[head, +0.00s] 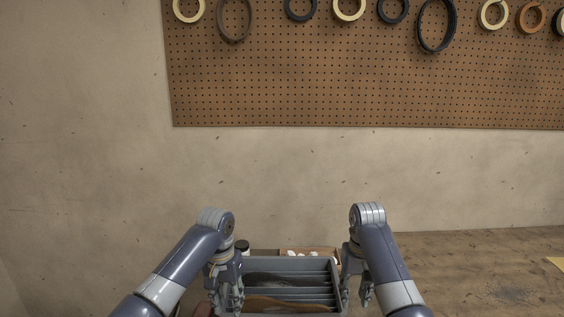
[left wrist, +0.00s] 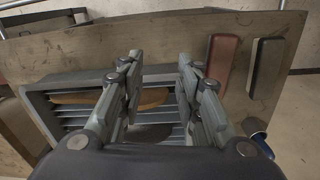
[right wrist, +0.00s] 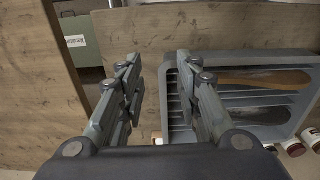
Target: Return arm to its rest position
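My left gripper (head: 228,296) hangs at the left side of a grey slotted rack (head: 290,264) in the head view. In the left wrist view its two fingers (left wrist: 158,70) stand apart with nothing between them. My right gripper (head: 358,290) hangs at the rack's right side. In the right wrist view its fingers (right wrist: 158,68) are also apart and empty. A brown sole (head: 285,304) and a dark sole (head: 275,278) lie in the rack. Both arms come up from the bottom of the head view, roughly mirrored.
A wooden worktop (head: 480,265) is mostly clear at the right. A pegboard (head: 300,90) with hanging rings is on the back wall. A reddish block (left wrist: 221,62) and a dark block (left wrist: 267,70) lie beside the rack. A green box (right wrist: 78,42) and several small bottles (right wrist: 295,149) are nearby.

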